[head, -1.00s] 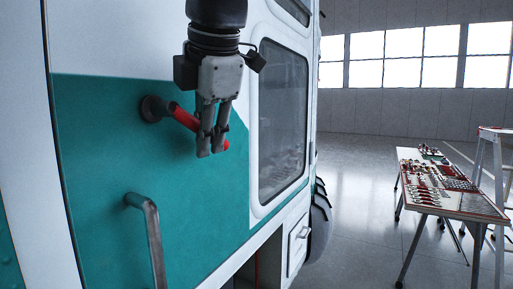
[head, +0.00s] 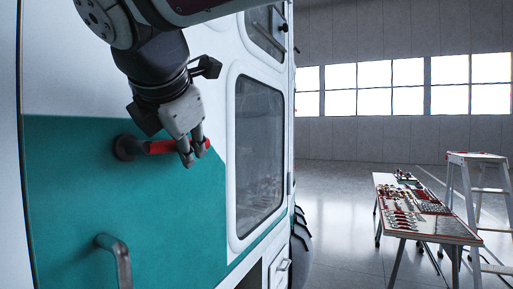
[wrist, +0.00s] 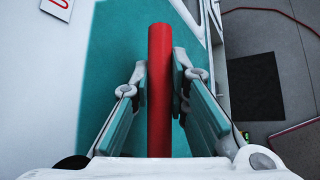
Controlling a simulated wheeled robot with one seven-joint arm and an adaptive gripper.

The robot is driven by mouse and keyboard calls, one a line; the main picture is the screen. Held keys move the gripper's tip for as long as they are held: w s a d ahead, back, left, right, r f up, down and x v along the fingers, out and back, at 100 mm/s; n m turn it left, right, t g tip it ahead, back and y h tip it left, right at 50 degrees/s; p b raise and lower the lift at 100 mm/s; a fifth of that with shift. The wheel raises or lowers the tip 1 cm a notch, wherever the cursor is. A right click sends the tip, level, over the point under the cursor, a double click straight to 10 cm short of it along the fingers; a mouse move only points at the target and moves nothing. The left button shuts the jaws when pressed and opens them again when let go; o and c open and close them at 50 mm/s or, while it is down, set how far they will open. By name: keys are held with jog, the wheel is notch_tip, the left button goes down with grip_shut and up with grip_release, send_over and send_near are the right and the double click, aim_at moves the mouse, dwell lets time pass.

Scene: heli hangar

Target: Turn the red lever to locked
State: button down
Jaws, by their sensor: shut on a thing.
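The red lever (head: 162,147) sticks out from a dark round pivot (head: 126,147) on the teal panel of the white vehicle. It points right and lies about level in the head view. My gripper (head: 195,156) is shut on the lever near its free end. In the wrist view the red lever (wrist: 160,85) runs up the middle between the two fingers (wrist: 160,88) of my gripper. A white plate with a red mark (wrist: 58,6) shows at the top left of the wrist view; its meaning cannot be read.
A grey grab handle (head: 115,258) stands out from the panel below the lever. A window door (head: 258,150) is to the right. A table with tools (head: 425,215) and a stepladder (head: 478,185) stand further right. The floor between is clear.

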jog(key=shift+r, duration=0.1)
jog(key=c, duration=1.8)
grip_release()
jog(key=shift+s, duration=0.1)
jog(key=a+v, duration=0.1)
jog(key=v, duration=1)
jog(key=shift+s+d+r, duration=0.25)
jog(key=shift+s+d, duration=0.1)
jog(key=shift+d, duration=0.1)
